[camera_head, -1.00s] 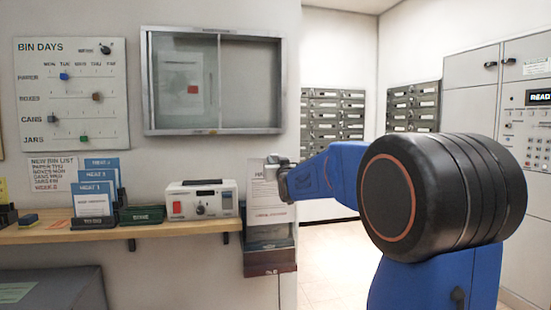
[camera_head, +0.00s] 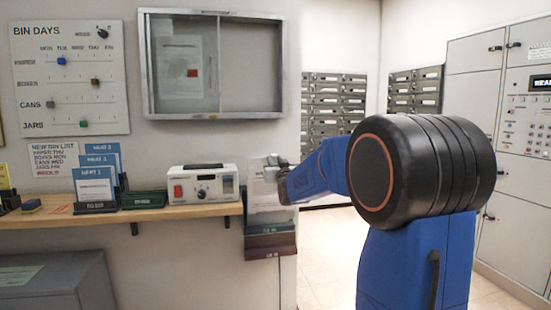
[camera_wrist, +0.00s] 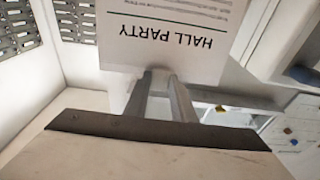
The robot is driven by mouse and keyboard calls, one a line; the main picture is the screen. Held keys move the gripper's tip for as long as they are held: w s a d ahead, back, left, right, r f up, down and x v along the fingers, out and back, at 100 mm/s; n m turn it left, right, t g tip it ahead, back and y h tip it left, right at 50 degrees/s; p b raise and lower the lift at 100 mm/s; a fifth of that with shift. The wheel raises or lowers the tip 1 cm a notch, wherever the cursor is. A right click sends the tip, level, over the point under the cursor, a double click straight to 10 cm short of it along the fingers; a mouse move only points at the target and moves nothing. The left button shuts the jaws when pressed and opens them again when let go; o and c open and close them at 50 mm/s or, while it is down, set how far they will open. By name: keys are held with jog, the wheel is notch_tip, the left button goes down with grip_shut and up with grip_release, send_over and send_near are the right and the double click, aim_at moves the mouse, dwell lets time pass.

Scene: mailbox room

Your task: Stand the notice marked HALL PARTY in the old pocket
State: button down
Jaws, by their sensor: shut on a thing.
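The HALL PARTY notice (camera_wrist: 165,35) is a white sheet with black print and a green line. It appears upside down in the wrist view. My gripper (camera_wrist: 162,80) is shut on its edge. In the head view my gripper (camera_head: 276,168) is at the top of a white sheet (camera_head: 262,195), at the wall's right end. Directly below is a dark wall pocket (camera_head: 270,240) with a small, unreadable label. I cannot tell whether the sheet's lower edge is inside, behind or above this pocket.
A wooden shelf (camera_head: 170,214) left of the pocket holds a white device (camera_head: 203,184) and blue leaflets (camera_head: 95,188). A glass notice case (camera_head: 213,65) hangs above. Metal mailboxes (camera_head: 334,112) are behind. The floor (camera_head: 325,245) on the right is clear.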

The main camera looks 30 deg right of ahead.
jog(key=shift+w+f, duration=0.2)
jog(key=shift+f, duration=0.9)
jog(key=shift+w+f, duration=0.15)
jog(key=shift+f, duration=0.9)
jog(key=shift+d, duration=0.1)
jog(key=c, duration=1.4)
grip_release()
jog(key=v, duration=1.7)
jog(key=shift+s, duration=0.2)
jog(key=shift+f, duration=0.1)
